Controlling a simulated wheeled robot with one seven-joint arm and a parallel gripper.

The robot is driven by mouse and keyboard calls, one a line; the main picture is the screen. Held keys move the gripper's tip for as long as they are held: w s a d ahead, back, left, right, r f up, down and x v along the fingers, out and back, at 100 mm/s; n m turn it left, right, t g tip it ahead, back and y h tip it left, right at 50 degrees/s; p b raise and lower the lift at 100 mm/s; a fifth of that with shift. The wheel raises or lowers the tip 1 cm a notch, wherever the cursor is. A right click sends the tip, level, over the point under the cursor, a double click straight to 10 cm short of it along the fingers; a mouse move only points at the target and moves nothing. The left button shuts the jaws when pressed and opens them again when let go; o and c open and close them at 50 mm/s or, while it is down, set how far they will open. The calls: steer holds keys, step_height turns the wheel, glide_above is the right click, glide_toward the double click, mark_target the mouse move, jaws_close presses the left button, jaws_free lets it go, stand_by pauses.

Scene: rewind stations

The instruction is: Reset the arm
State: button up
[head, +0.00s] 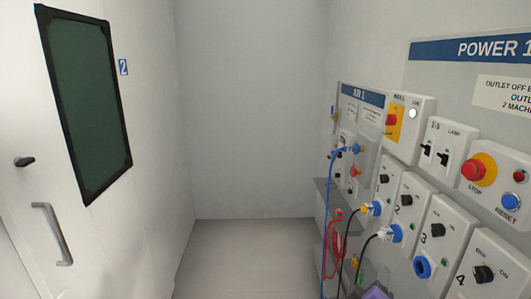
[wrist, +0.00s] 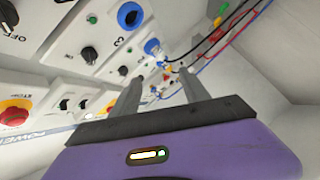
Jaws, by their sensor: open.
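My gripper (wrist: 162,80) is open, with its two grey fingers apart and nothing between them. Its purple body fills the bottom of the wrist view, with a small lit indicator on it. In the head view only a bit of purple, my gripper's body (head: 377,292), shows at the bottom edge, right of centre; the fingers are hidden there. In the wrist view the power panel is seen tilted, with a blue plug (wrist: 154,48) and cables beyond the fingertips. I cannot tell how close the fingertips are to them.
The POWER 1 panel (head: 432,60) on the right wall carries switches, a red STOP button (head: 478,168) and a blue RESET button (head: 510,201). The AIR 1 panel (head: 362,95) has hanging hoses (head: 331,215). A white door (head: 95,240) stands at left. The floor (head: 240,255) between is clear.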

steer(key=s+a+f+t+y, duration=0.2)
steer(key=s+a+y, duration=0.25)
steer(key=s, duration=0.45)
steer(key=s+a+f+t+y, duration=0.25)
steer(key=s+a, duration=0.25)
steer(key=s, duration=0.5)
steer(key=s+d+r+m+g, duration=0.1)
steer(key=s+r+m, duration=0.1)
steer(key=s, duration=1.2)
steer(key=s+d+r+m+g+y, duration=0.1)
steer(key=s+r+m, duration=0.2)
steer(key=s, duration=1.2)
steer(key=shift+m+g, duration=0.35)
steer(key=shift+m, duration=0.05)
